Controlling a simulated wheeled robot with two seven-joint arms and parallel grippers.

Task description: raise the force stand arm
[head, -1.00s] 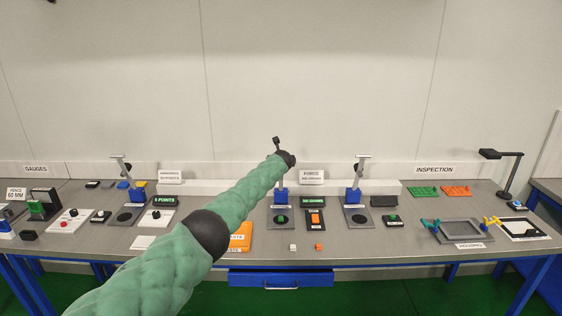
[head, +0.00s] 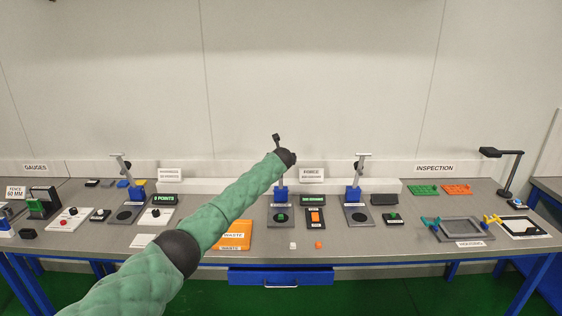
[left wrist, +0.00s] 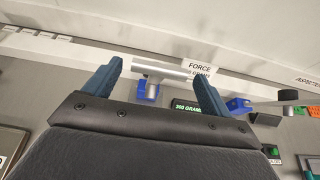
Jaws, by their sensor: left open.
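The force stand nearest my left arm has a blue base block (head: 281,194) behind a dark plate, in front of the FORCE sign. My left forearm and black wrist cover part of its column in the head view. In the left wrist view its pale grey cylindrical arm (left wrist: 165,68) lies crosswise between my fingers, with its blue block (left wrist: 147,91) below. My left gripper (left wrist: 158,71) is open, one blue finger near each end of the cylinder. I cannot tell whether the fingers touch it. My right gripper is not in view.
A similar stand (head: 353,194) is to the right. A green-lettered display (head: 312,200) sits beside the near stand. An orange waste tray (head: 233,235) and two small cubes lie in front. Another stand (head: 137,194) is further left. A white ledge (head: 230,187) runs behind.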

